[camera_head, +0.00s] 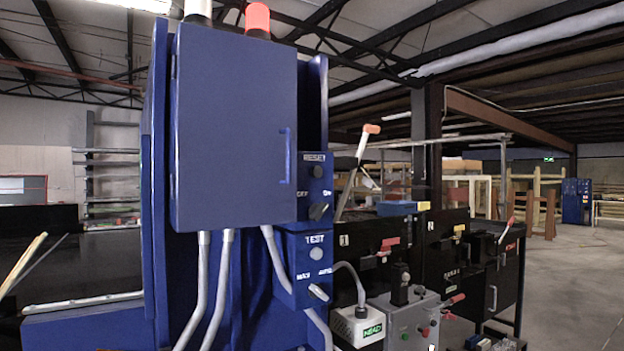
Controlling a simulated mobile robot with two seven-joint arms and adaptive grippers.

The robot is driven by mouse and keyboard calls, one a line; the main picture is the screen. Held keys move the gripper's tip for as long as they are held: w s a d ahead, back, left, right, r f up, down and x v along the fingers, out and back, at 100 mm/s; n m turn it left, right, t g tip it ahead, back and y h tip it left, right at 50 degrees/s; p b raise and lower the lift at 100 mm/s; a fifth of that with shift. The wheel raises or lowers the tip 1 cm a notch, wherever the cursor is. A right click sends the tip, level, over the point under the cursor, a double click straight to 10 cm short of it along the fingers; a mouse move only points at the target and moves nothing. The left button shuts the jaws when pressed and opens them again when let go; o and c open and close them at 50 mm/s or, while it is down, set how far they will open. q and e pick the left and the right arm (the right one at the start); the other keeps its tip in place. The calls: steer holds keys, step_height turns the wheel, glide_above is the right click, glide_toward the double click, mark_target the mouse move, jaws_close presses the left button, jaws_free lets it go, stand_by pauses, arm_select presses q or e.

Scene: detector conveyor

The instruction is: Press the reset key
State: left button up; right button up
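The blue control box (236,130) stands in the left half of the head view, with a narrow blue switch panel on its right side. Under a label that seems to read RESET, a dark round key (318,171) sits on the upper panel. Below it is a black rotary switch (318,211) between OFF and ON marks. The lower panel carries a TEST label, a pale round button (315,253) and a lever switch (318,292) with what look like MAN and AUTO marks. Neither of my grippers is in view.
Grey conduits (222,290) run down below the box. To the right stand a grey control box (410,318) with buttons, a white box with a green label (360,326), and black cabinets (445,260) with levers. Open floor (570,280) lies at the far right.

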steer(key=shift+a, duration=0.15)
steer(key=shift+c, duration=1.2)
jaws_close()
